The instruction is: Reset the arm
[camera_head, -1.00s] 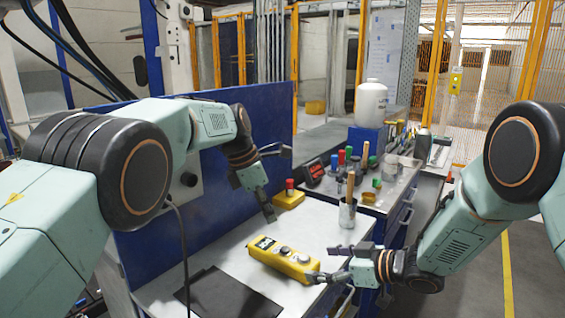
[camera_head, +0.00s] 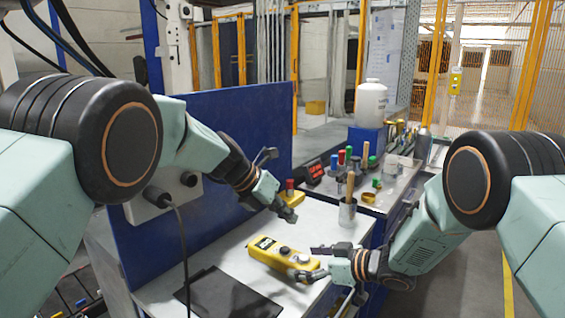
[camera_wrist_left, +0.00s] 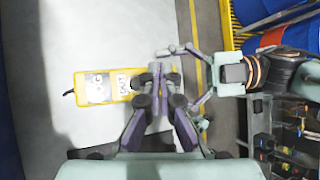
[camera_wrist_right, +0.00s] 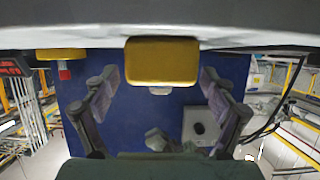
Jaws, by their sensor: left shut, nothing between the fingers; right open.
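A yellow control pendant (camera_head: 275,255) with round buttons lies on the light tabletop. My left gripper (camera_head: 289,214) is shut and empty, above the table just behind the pendant. In the left wrist view its closed fingertips (camera_wrist_left: 158,84) appear beside the pendant (camera_wrist_left: 92,86). My right gripper (camera_head: 316,262) is open at the pendant's right end. In the right wrist view the pendant's end (camera_wrist_right: 162,62) appears between the spread fingers (camera_wrist_right: 160,82); I cannot tell whether they touch it.
A yellow box with a red button (camera_head: 289,198) stands behind on the table (camera_head: 215,248). A black plate (camera_head: 232,296) lies in front. A metal cup of tools (camera_head: 347,213) stands right. A blue panel (camera_head: 225,115) bounds the back left.

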